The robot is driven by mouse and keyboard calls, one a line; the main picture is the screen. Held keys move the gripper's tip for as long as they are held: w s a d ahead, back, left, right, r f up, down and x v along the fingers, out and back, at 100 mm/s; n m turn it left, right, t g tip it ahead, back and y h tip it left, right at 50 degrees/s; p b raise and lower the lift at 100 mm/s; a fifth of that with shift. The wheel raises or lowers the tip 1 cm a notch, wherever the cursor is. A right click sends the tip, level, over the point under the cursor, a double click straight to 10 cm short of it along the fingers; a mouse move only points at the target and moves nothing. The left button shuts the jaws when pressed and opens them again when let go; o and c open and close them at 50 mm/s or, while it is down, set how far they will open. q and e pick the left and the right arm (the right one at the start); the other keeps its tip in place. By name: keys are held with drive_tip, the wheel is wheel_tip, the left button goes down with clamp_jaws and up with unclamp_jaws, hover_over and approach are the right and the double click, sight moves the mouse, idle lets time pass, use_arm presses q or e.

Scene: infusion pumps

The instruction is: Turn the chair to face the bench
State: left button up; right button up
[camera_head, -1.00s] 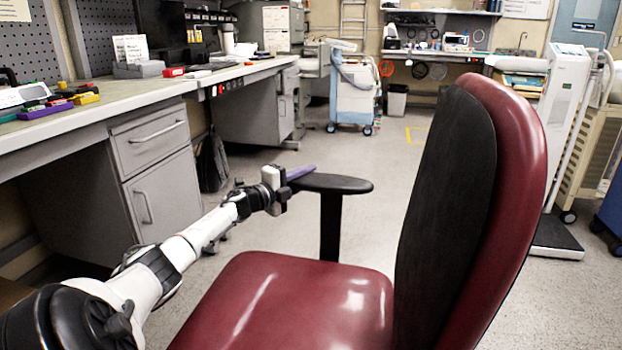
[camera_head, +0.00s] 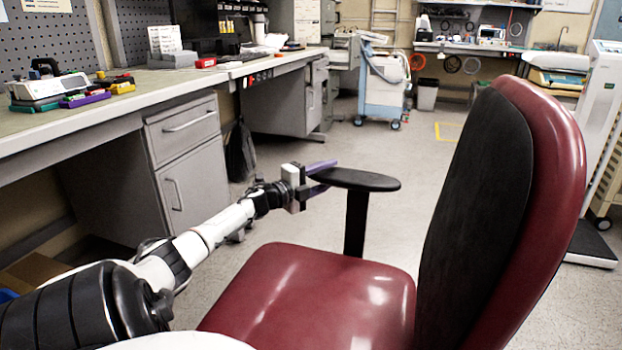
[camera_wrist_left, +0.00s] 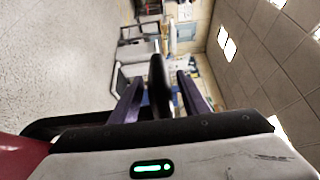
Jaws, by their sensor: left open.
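The chair has a red seat (camera_head: 320,300) and a tall red backrest (camera_head: 563,165) with a black panel. Its backrest is at the right of the head view, and the seat extends left from it. The black armrest (camera_head: 365,181) is on the far side of the seat. In the left wrist view a black pad, apparently the armrest (camera_wrist_left: 158,85), lies between the fingers, with gaps visible. The bench (camera_head: 110,108) runs along the left. My right gripper is out of view.
Grey drawers (camera_head: 190,165) stand under the bench. A blue-white cart (camera_head: 383,85) and a bin (camera_head: 427,95) stand at the back. A white scale-like device (camera_head: 600,110) is behind the chair. The floor between the drawers and chair is mostly clear.

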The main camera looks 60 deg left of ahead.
sight(315, 180)
use_arm(q)
drive_tip(key=s+d+p, duration=0.1)
drive_tip(key=s+p, duration=0.1)
drive_tip(key=s, duration=0.5)
drive_tip(key=shift+s+p, duration=0.15)
drive_tip(key=shift+p, duration=0.2)
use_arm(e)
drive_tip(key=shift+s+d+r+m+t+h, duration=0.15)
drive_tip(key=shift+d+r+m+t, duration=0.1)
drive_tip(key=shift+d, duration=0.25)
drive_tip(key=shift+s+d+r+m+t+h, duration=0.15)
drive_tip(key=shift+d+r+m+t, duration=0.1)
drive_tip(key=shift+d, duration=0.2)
